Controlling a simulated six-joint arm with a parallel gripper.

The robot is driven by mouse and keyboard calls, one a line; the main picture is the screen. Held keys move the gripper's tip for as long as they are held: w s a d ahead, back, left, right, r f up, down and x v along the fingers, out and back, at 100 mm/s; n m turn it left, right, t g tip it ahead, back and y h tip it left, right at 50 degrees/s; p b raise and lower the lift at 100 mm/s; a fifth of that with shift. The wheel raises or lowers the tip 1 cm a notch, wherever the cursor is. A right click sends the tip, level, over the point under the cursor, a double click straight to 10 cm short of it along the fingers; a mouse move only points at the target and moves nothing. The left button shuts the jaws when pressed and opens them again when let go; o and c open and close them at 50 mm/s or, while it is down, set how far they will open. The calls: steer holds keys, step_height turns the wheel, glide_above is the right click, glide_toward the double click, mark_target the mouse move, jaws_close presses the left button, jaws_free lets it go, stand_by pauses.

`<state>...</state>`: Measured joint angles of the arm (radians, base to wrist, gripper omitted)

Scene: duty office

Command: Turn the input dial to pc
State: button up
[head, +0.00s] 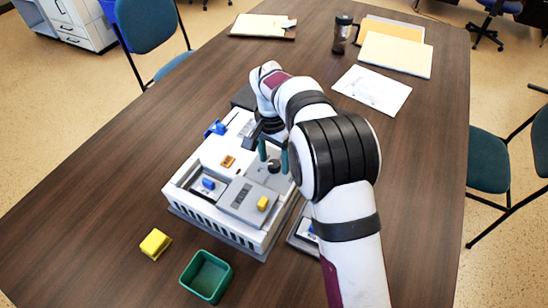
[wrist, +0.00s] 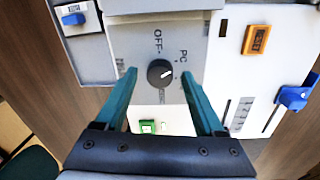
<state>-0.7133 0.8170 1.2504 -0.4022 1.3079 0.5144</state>
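The input dial (wrist: 160,72) is a small dark round knob on a grey panel (wrist: 125,42). OFF is printed above it and PC at its upper right; other labels are too small or covered to read. Its white mark points right and slightly up, roughly towards the PC side; I cannot tell whether it lines up exactly. My gripper (wrist: 158,75) is open, with one green finger on each side of the dial and visible gaps. In the head view, the dial (head: 274,167) shows dark on the white-grey device (head: 222,150), below my gripper (head: 273,158).
A yellow block (head: 155,244) and green bin (head: 190,282) stand in front. Papers (head: 372,90) and a bottle (head: 342,34) lie farther back.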

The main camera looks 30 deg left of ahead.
mark_target(272, 162)
step_height(272, 162, up, 16)
steer(key=shift+a+f, duration=0.15)
steer(key=shift+a, duration=0.25)
steer(key=s+d+r+m+y, duration=0.15)
steer(key=s+d, duration=0.25)
steer(key=d, duration=0.6)
steer(key=s+d+r+h, duration=0.1)
steer(key=s+d+r, duration=0.15)
steer(key=d, duration=0.75)
steer(key=s+d+f+m+y, duration=0.1)
steer(key=s+d+f, duration=0.3)
steer(key=s, duration=0.5)
steer(key=s+d+f+m+y, duration=0.1)
steer(key=s+d+f, duration=0.4)
steer(key=s, duration=0.4)
steer(key=shift+s, duration=0.15)
